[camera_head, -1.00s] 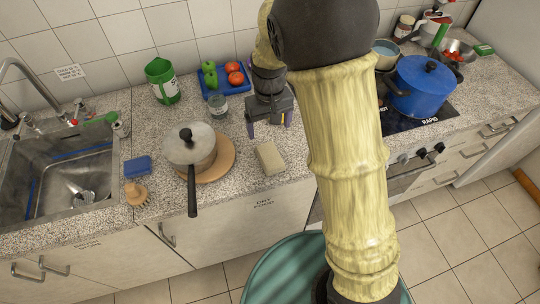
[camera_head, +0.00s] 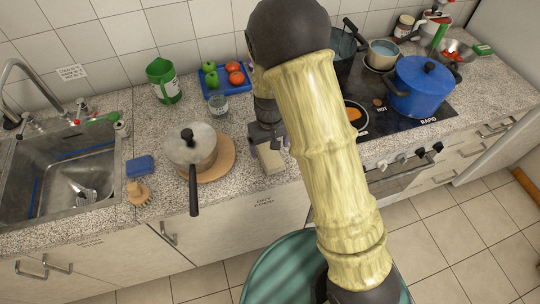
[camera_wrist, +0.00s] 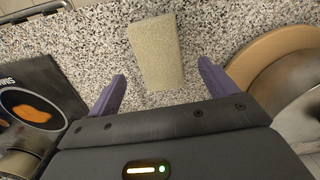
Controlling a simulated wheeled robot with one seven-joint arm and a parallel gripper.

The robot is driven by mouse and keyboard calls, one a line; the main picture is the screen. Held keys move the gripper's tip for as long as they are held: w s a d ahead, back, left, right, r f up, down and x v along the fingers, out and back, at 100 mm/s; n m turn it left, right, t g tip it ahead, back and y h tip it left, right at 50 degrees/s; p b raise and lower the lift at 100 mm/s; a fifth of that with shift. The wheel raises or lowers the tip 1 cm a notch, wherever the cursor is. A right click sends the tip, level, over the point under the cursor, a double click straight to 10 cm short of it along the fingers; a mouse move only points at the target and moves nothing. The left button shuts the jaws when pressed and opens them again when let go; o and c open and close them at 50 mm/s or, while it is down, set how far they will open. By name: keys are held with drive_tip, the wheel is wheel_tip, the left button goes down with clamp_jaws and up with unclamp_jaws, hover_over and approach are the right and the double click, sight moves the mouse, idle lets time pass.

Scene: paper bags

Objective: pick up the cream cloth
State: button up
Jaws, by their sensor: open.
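The cream cloth (camera_head: 271,163) is a small folded block lying on the speckled counter near its front edge, right of the lidded saucepan. My gripper (camera_head: 267,146) is over its far end in the head view and partly hides it. In the wrist view the cream cloth (camera_wrist: 156,52) lies ahead of and between the two purple fingers of my gripper (camera_wrist: 162,88), which are open and spread wider than the cloth. Nothing is held. I cannot tell the exact height of the fingers above the counter.
The lidded saucepan (camera_head: 190,147) stands on a round wooden board (camera_head: 229,158) left of the cloth, its handle toward the front. The black hob (camera_head: 400,118) with a blue pot (camera_head: 424,85) is at the right. A blue tray (camera_head: 221,84) of fruit and vegetables stands behind.

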sight(270, 154)
wheel_tip(270, 154, down, 4)
drive_tip(key=shift+f+p, duration=0.15)
drive_tip(key=shift+p, duration=0.35)
drive_tip(key=shift+c, duration=0.5)
drive_tip(key=c, duration=1)
